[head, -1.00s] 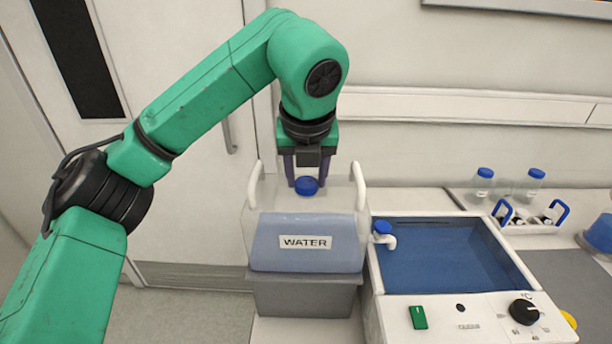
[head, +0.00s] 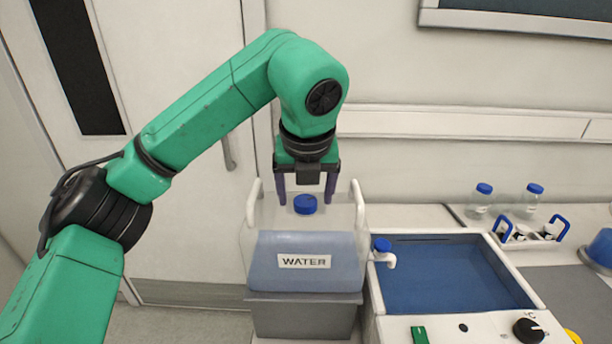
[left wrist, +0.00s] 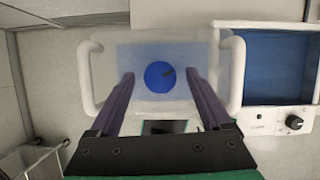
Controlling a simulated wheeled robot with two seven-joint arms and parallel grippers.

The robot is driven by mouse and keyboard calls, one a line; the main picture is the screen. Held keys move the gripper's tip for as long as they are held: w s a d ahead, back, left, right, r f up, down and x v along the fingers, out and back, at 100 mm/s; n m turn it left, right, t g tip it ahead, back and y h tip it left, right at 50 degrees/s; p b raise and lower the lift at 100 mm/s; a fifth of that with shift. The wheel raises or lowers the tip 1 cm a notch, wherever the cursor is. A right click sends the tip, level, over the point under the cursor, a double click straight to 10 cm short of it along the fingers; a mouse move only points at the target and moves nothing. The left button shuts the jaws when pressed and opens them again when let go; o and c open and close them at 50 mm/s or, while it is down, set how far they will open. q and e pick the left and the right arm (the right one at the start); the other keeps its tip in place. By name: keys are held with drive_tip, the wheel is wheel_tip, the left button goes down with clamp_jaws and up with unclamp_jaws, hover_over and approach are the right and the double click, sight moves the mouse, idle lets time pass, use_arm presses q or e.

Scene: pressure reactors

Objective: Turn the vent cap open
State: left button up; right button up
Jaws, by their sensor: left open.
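The blue vent cap (head: 305,204) sits on top of a clear container labelled WATER (head: 303,262). In the left wrist view the round cap (left wrist: 159,77) shows a dark mark near its upper right. My left gripper (head: 306,196) is open above the container, pointing down, with its purple fingers on either side of the cap. In the left wrist view the fingers (left wrist: 160,80) stand clear of the cap, with a gap on each side. My right gripper is not in view.
The container has white side handles and stands on a grey block (head: 302,316). Bottles (head: 482,198) and a small rack (head: 530,235) stand farther right. A door is behind on the left.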

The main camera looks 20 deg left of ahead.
use_arm(q)
drive_tip(key=p+v, duration=0.2)
drive_tip(key=v, duration=1.2)
drive_tip(key=shift+s, duration=0.1)
